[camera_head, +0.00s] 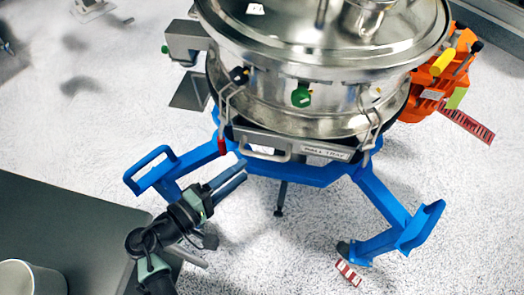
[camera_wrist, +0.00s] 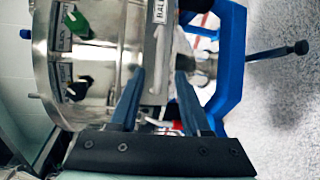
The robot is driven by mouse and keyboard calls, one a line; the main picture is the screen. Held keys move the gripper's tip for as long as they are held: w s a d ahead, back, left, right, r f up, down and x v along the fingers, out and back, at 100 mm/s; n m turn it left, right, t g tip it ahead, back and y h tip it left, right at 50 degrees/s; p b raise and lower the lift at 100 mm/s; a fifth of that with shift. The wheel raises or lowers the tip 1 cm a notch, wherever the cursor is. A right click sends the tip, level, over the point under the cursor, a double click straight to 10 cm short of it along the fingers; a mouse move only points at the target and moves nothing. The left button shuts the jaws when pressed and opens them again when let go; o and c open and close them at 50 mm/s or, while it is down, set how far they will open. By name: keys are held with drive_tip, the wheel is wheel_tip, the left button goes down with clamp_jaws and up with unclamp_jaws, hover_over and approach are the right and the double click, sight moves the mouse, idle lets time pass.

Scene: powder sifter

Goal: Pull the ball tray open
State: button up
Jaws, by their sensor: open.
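The ball tray (camera_head: 325,151) is a metal drawer front with a printed label, set low in the front of the steel sifter (camera_head: 290,95). A pale bar handle (camera_head: 265,157) is on its left part. My gripper (camera_head: 242,171) is open, with its two blue fingers pointing at the handle's left end from the lower left. In the wrist view the gripper (camera_wrist: 159,72) has its fingertips either side of the tray's metal front (camera_wrist: 158,45). I cannot tell whether the handle lies between the fingers or whether they touch it. The tray looks closed.
The sifter stands on a blue frame (camera_head: 315,174) with a foot loop (camera_head: 150,172) left of my arm. A dark table (camera_head: 75,225) is at the lower left. An orange unit (camera_head: 435,85) is at the right. Speckled floor in front is mostly clear.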

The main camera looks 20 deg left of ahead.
sight(262, 155)
drive_tip(key=x, duration=0.8)
drive_tip(key=shift+c, duration=0.3)
clamp_jaws()
idle(1.0)
